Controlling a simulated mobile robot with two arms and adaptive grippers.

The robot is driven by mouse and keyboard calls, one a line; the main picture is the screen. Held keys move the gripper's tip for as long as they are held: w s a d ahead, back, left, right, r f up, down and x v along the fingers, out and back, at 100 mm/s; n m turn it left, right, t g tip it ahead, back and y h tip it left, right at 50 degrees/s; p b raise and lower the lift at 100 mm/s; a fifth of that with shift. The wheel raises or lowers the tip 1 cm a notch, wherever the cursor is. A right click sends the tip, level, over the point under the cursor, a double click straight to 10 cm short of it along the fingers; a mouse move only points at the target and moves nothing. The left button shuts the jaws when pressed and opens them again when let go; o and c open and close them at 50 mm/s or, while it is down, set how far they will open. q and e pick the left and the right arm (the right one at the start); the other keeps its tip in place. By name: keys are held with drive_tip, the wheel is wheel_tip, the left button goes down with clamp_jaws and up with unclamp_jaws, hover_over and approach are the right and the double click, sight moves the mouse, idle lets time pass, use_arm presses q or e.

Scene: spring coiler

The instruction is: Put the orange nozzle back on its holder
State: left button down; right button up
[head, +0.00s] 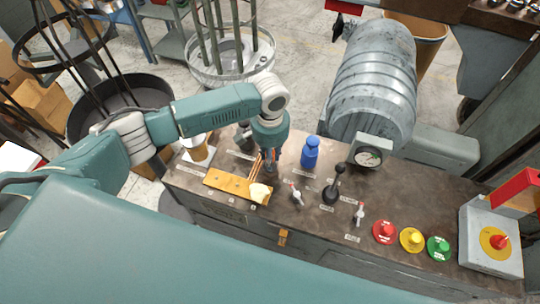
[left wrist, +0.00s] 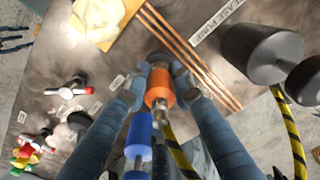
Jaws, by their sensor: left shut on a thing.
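My left gripper (head: 270,165) points down over the left part of the dark console top. In the left wrist view its two fingers (left wrist: 160,92) are closed on the orange nozzle (left wrist: 159,85), one on each side. A dark round shape (left wrist: 160,58) shows just beyond the nozzle's end; I cannot tell whether it is the holder or whether they touch. In the head view the nozzle is mostly hidden by the gripper. A blue bottle-shaped thing (head: 310,152) stands upright to the right of the gripper. My right gripper is not in view.
Copper rods (left wrist: 190,55) and a yellow board with a pale lump (head: 260,192) lie close by. A dark cylinder (left wrist: 262,52) with a yellow-black striped hose (left wrist: 290,130) is near. Levers (head: 333,190), a gauge (head: 368,157) and red, yellow and green buttons (head: 411,239) stand to the right.

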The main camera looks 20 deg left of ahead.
use_arm(q)
drive_tip(key=shift+f, duration=0.35)
drive_tip(key=c, duration=1.4)
unclamp_jaws()
drive_tip(key=shift+r, duration=0.1)
wheel_tip(320, 180, up, 12)
drive_tip(key=shift+f, duration=0.15)
drive_tip(key=shift+r+p, duration=4.9)
drive_tip(key=shift+r, duration=1.65)
